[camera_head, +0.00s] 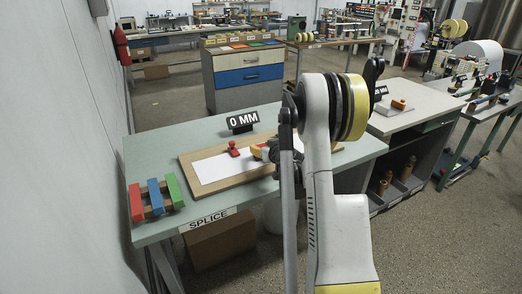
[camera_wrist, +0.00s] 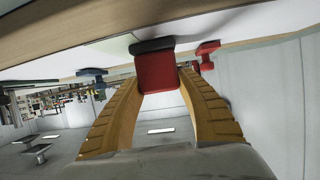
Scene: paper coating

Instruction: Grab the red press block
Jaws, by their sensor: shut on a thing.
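A red block (camera_wrist: 157,75) with a dark pad on one face is between the two yellow fingers of my gripper (camera_wrist: 160,76) in the wrist view. I take it as the red press block. The fingers press on its two sides. Its dark pad is at or close to the board's surface; I cannot tell if they touch. In the head view my gripper (camera_head: 258,152) is low over the right part of the white sheet, and my arm hides much of it.
The white sheet (camera_head: 210,168) lies on a wooden board (camera_head: 202,190) on the splice table (camera_head: 155,155). Red, blue and green bars (camera_head: 155,197) lie on a rack at the table's left. A "0 MM" sign (camera_head: 242,121) stands behind the board.

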